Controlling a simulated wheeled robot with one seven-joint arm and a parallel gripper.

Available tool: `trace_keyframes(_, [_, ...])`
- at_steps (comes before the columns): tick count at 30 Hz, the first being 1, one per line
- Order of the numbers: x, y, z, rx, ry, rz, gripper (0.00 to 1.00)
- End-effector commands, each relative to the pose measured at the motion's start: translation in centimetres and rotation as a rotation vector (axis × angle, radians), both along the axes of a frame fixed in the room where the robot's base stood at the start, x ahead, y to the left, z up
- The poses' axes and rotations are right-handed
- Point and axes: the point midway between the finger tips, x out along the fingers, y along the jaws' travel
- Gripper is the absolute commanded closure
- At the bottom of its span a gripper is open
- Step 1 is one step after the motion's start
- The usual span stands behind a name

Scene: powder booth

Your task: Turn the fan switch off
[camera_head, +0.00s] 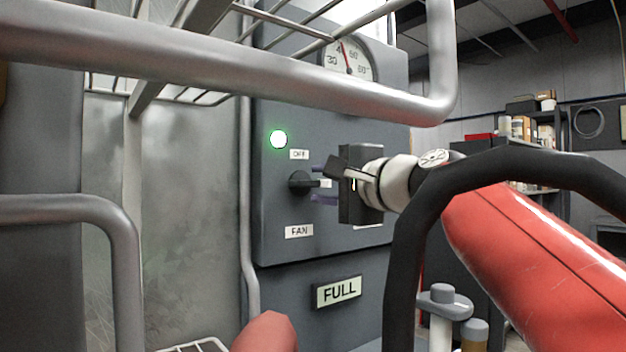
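The fan switch (300,183) is a black rotary knob on the front of a grey control box (285,245). Its handle lies level and points right, towards a small white label partly hidden by my gripper. An "OFF" label (299,154) sits above the knob and a "FAN" label (299,231) below it. A round green lamp (278,139) glows at the upper left of the box. My gripper (317,184) is just right of the knob. Its two purple fingers are apart, one above and one below the handle's level. I cannot tell whether they touch it.
A dial gauge (348,62) is at the box's top. Thick metal rack bars (230,70) cross the foreground above and at left. A black hoop (400,250) stands at the right foreground. A "FULL" sign (338,291) is below the box. Shelves stand at the far right.

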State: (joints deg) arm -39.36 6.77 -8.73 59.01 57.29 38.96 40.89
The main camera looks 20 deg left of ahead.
Motion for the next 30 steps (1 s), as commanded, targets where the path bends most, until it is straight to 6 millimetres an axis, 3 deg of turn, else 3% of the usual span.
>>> trace_keyframes(6, [1.2,2.3,0.1,-0.001,0.000,0.000,0.66])
trace_keyframes(16, [1.4,2.6,0.0,-0.001,0.000,-0.001,0.66])
trace_keyframes(24, [1.4,2.6,0.0,-0.001,0.000,-0.001,1.00])
trace_keyframes(30, [1.4,2.6,-0.1,-0.004,-0.003,-0.001,1.00])
